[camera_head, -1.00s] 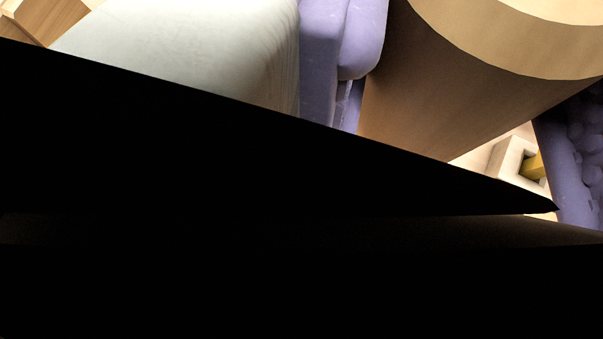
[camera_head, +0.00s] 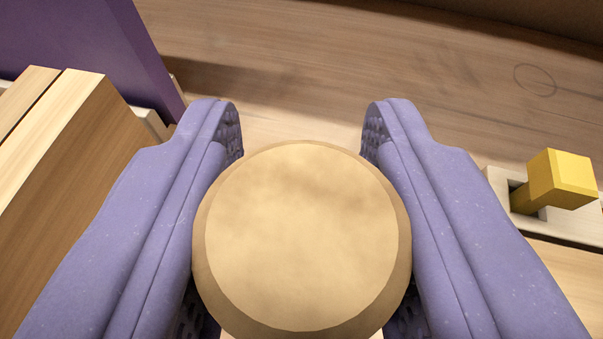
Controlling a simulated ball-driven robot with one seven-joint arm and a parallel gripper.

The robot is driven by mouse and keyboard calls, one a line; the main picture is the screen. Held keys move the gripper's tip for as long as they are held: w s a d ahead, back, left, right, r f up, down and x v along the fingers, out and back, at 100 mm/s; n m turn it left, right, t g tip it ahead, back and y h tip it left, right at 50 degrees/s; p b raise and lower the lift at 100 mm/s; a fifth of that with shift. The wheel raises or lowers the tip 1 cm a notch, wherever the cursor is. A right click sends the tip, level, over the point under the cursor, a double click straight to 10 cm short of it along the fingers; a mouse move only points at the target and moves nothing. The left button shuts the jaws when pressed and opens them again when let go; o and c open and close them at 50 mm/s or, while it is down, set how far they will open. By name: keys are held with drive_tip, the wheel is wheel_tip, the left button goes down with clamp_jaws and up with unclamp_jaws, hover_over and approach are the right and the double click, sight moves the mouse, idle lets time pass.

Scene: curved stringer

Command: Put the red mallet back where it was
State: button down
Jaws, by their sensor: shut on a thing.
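My gripper (camera_head: 302,140) has two purple padded fingers, one on either side of a thick round wooden piece. The gripper is shut on this wooden cylinder (camera_head: 303,240), whose pale flat end faces the camera. No red shows on it. It may be the mallet's handle, but I cannot tell. The rest of it is hidden below its end face and by the fingers.
A wooden surface (camera_head: 330,60) spreads beyond the fingertips. A yellow block-headed peg (camera_head: 560,180) sits in a pale slotted piece at the right. Wooden blocks (camera_head: 75,160) and a purple panel (camera_head: 80,50) stand at the left.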

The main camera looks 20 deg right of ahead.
drive_tip(key=c, duration=0.7)
unclamp_jaws()
drive_tip(key=shift+s+r+p, duration=0.15)
drive_tip(key=shift+r+p, duration=0.1)
drive_tip(key=shift+p, duration=0.05)
drive_tip(key=p+v, duration=0.4)
drive_tip(key=v, duration=0.6)
drive_tip(key=w+a+r+n+t+y, duration=0.1)
drive_tip(key=w+a+r+y, duration=0.15)
drive_tip(key=r, duration=1.05)
drive_tip(key=w+a+r+n+t+y, duration=0.15)
drive_tip(key=r+y, duration=0.25)
drive_tip(key=r, duration=0.9)
drive_tip(key=s+d+r, duration=0.3)
drive_tip(key=s+r, duration=0.1)
drive_tip(key=r, duration=0.3)
drive_tip(key=s+d+r+n+h, duration=0.1)
drive_tip(key=s+d+r, duration=0.2)
drive_tip(key=r, duration=0.4)
drive_tip(key=s+d+r+h, duration=0.1)
drive_tip(key=s+d+r, duration=0.2)
drive_tip(key=s+r, duration=0.3)
wheel_tip(320, 180, up, 2)
drive_tip(key=shift+d+r, duration=0.1)
drive_tip(key=shift+d, duration=0.1)
